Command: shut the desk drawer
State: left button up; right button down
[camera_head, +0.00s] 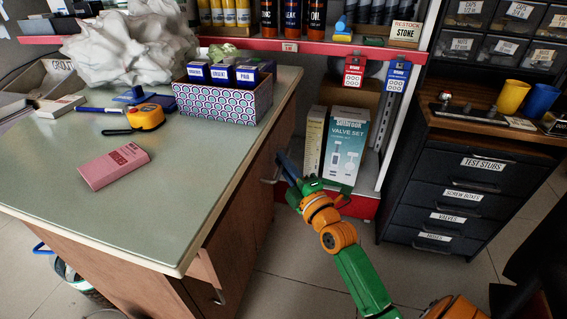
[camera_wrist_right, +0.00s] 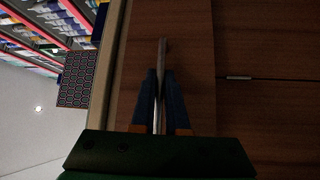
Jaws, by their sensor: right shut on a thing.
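The desk (camera_head: 130,225) has a pale green top and brown wooden sides. The desk drawer (camera_head: 232,225) is just under the top on the desk's right side. Its near end shows below the top's corner and juts out a little, so it stands slightly open. My right gripper (camera_head: 281,168) is at the metal drawer handle (camera_head: 268,181). In the right wrist view, its two blue fingers (camera_wrist_right: 160,100) are closed around the handle bar (camera_wrist_right: 162,55), in front of the wooden drawer front (camera_wrist_right: 195,70). My left gripper is not in view.
A patterned box (camera_head: 222,101), a tape measure (camera_head: 146,117) and a pink booklet (camera_head: 114,165) are on the desk. A shelf with a valve set box (camera_head: 345,147) stands behind my right gripper. A black drawer cabinet (camera_head: 440,200) is at the right. Floor between is clear.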

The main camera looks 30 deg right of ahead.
aim_at(270, 159)
jog(key=shift+w, duration=0.1)
jog(key=shift+w+a+r+p, duration=0.15)
jog(key=shift+w+a+p, duration=0.4)
jog(key=shift+w+a, duration=0.5)
jog(key=w+a, duration=0.1)
jog(key=w, duration=0.1)
jog(key=w+a, duration=0.2)
jog(key=shift+w+a+f, duration=0.15)
jog(key=shift+a+f, duration=0.05)
jog(key=shift+a, duration=0.1)
jog(key=shift+w+a, duration=0.25)
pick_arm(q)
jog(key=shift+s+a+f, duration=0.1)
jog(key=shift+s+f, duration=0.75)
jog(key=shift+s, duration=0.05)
pick_arm(e)
jog(key=shift+r, duration=0.1)
jog(key=c, duration=0.9)
grip_release()
jog(key=shift+a, duration=0.1)
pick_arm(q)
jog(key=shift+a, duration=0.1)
